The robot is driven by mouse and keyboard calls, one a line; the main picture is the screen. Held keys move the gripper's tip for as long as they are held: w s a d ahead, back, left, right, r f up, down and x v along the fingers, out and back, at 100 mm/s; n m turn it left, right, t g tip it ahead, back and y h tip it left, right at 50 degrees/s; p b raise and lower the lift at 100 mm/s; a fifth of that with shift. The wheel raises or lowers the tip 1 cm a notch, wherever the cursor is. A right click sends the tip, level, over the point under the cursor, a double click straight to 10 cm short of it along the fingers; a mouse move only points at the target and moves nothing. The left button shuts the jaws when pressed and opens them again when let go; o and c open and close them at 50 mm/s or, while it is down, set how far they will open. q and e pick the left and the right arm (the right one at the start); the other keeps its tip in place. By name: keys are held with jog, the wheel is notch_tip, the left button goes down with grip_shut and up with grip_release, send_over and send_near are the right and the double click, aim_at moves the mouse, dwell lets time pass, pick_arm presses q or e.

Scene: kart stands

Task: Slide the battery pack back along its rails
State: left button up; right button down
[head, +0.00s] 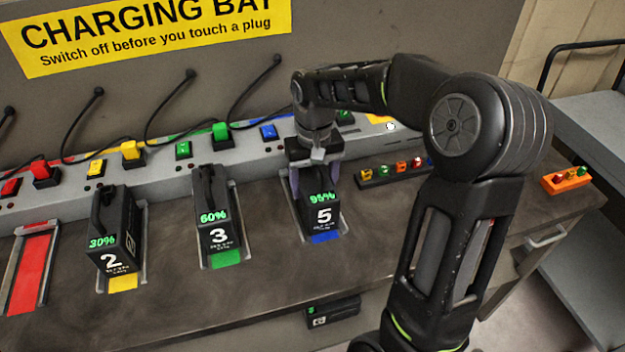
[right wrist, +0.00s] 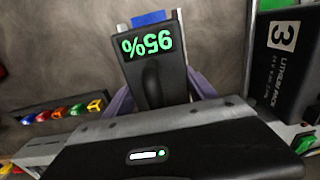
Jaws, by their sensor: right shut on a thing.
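The battery pack numbered 5 (head: 322,211) is black with a green 95% display and sits between rails over a blue pad (head: 325,237) on the bench. My right gripper (head: 315,176) comes down on it from above and is shut on the pack. In the right wrist view the pack (right wrist: 152,75) shows its 95% face and dark handle between the purple fingers of the gripper (right wrist: 160,95). The rear of the pack is hidden by the gripper. My left gripper is not in view.
Pack 3 (head: 216,222) at 60% and pack 2 (head: 115,240) at 30% stand in slots to the left. The far-left slot, with a red pad (head: 30,270), is empty. A plug rail with cables (head: 160,165) runs behind. Small coloured parts lie in a dark rack (head: 392,172) and an orange tray (head: 566,180).

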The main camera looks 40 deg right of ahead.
aim_at(319, 172)
jog(key=shift+s+a+b, duration=0.2)
jog(key=shift+s+a, duration=0.05)
jog(key=shift+s, duration=0.5)
jog(key=shift+s+a+b, duration=0.15)
jog(key=shift+s+a, duration=0.1)
jog(key=shift+s, duration=0.45)
jog(key=shift+c, duration=1)
grip_release()
jog(key=shift+r, duration=3.9)
